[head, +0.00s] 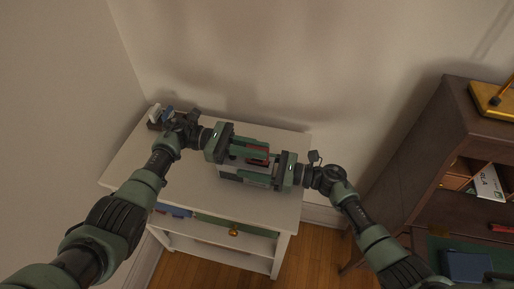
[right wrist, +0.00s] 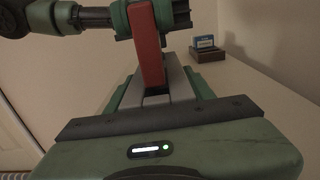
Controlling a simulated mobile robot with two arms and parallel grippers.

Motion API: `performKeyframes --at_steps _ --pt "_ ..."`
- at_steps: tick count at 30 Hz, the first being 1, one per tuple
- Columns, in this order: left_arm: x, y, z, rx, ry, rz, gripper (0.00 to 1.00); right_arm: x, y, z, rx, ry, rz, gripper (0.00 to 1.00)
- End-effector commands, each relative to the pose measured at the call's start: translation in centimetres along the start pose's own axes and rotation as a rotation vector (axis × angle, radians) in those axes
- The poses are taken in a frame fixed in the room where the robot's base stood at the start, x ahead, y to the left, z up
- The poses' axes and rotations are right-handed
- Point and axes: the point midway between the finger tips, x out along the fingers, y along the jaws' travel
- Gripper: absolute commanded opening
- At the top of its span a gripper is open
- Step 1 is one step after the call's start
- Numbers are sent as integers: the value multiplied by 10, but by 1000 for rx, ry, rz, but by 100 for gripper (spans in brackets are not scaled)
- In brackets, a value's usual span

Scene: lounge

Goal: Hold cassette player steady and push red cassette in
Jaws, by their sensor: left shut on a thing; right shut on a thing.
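The grey cassette player (head: 246,180) is above the top of the white cabinet; I cannot tell whether it touches it. In the right wrist view the player (right wrist: 168,84) lies between the green fingers of my right gripper (head: 266,168), which is shut on it. The red cassette (head: 259,150) stands upright at the player in the right wrist view (right wrist: 149,48), its lower end at a dark slot. My left gripper (head: 252,153) is shut on the red cassette, above the player. How deep the cassette sits in the slot is hidden.
The white cabinet (head: 135,175) stands against the wall. A dark holder with cassettes (head: 155,124) is at its back left corner, also in the right wrist view (right wrist: 207,53). A brown shelf unit (head: 425,130) stands to the right. The cabinet top's left front is clear.

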Motion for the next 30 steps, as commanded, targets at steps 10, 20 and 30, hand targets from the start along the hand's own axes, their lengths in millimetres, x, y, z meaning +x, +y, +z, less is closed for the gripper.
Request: performKeyframes --at_steps 10,20,30 --pt "0 0 -6 -1 -2 0 0 0 0 0 0 0 0 0" --pt "0 0 -12 0 -2 -1 0 0 0 0 0 0 0 0" --pt "0 0 -17 -2 0 0 0 0 0 0 0 -1 2 0"
